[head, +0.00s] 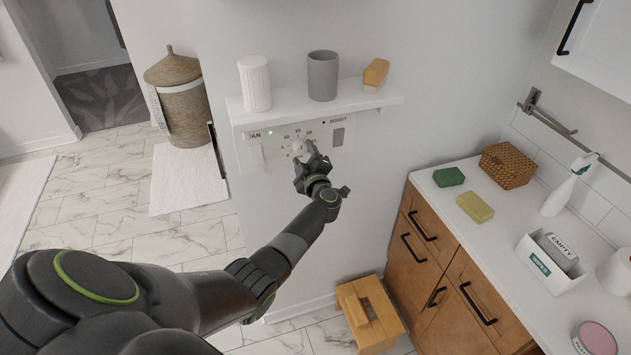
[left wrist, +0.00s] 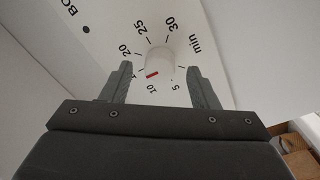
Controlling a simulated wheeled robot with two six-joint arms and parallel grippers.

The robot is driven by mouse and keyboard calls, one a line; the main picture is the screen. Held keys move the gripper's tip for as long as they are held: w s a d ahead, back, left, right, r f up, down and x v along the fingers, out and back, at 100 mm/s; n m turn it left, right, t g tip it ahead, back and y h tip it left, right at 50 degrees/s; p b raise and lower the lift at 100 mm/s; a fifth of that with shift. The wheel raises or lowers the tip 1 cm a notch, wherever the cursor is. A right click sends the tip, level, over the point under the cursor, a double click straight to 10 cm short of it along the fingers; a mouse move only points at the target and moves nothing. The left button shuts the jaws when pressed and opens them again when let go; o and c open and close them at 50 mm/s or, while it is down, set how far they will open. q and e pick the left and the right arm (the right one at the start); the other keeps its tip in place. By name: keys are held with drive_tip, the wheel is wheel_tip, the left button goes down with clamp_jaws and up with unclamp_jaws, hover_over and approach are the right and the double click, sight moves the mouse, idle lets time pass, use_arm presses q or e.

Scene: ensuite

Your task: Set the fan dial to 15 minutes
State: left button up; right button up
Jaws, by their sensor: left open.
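The fan panel (head: 256,153) is a white plate on the wall under a shelf, with printed minute numbers. Its dial (left wrist: 160,58) is a round white knob with a red pointer mark. In the left wrist view the mark slants down-left, toward the space between 10 and the label partly covered by the left-hand finger; I cannot read the exact setting. My left gripper (left wrist: 160,72) is open, one finger on each side of the knob, with gaps visible. In the head view the left gripper (head: 303,160) partly covers the dial (head: 299,147). My right gripper is not in view.
A rocker switch (head: 338,137) is right of the dial. A counter (head: 440,197) stands right; a wooden stool (head: 369,312) is below.

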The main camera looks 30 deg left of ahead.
use_arm(q)
drive_tip(key=b+v, duration=0.3)
drive_tip(key=v, duration=1.3)
drive_tip(key=shift+s+d, duration=0.15)
drive_tip(key=shift+d, duration=0.05)
